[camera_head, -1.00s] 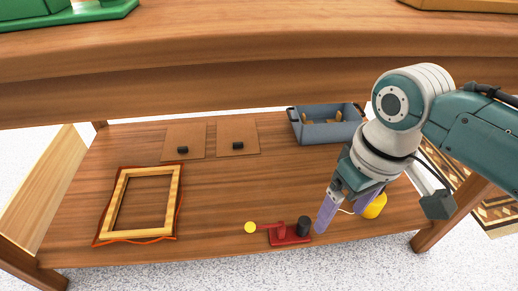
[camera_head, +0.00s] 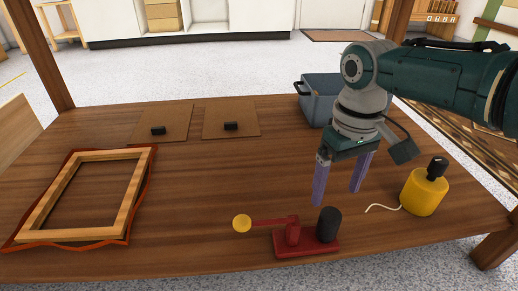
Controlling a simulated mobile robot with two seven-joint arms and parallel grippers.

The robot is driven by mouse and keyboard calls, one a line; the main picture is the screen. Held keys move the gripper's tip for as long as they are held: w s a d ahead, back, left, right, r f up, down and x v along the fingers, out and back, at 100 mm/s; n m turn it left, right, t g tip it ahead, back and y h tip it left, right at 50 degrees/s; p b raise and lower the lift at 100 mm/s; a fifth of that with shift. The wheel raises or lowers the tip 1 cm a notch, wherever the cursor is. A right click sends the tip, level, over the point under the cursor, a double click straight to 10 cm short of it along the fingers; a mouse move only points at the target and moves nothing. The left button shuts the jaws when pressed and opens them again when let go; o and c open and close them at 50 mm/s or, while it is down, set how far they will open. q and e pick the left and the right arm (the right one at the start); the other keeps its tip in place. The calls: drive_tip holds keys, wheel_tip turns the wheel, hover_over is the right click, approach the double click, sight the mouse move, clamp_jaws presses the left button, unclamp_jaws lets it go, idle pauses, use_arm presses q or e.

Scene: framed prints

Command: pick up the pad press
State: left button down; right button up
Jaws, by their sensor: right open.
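The pad press appears to be the red device (camera_head: 306,243) near the table's front edge. It has a flat red base, a black upright cylinder (camera_head: 328,224) at its right end, and a red lever reaching left to a yellow knob (camera_head: 242,223). My right gripper (camera_head: 338,192) points down with its two purple fingers spread apart and nothing between them. It shows just above the black cylinder in the picture, apart from the press. How high it is above the table is hard to tell. My left gripper is not in view.
A yellow bottle (camera_head: 424,193) with a black top and a pale cord stands right of the gripper. A grey-blue bin (camera_head: 316,107) is behind it. A wooden frame (camera_head: 127,204) on a red-edged piece lies left. Two brown boards (camera_head: 240,114) with black blocks lie at the back. The table's middle is clear.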

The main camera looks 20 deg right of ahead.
sight(330, 212)
wheel_tip(330, 212, down, 4)
drive_tip(key=b, duration=0.2)
drive_tip(key=shift+s+a+r+b, duration=0.1)
drive_tip(key=shift+s+b, duration=0.05)
drive_tip(key=shift+b, duration=0.2)
drive_tip(key=f+b, duration=0.5)
drive_tip(key=shift+s+a, duration=0.2)
drive_tip(key=shift+r, duration=0.1)
drive_tip(key=shift+c, duration=0.5)
drive_tip(key=c, duration=1)
clamp_jaws()
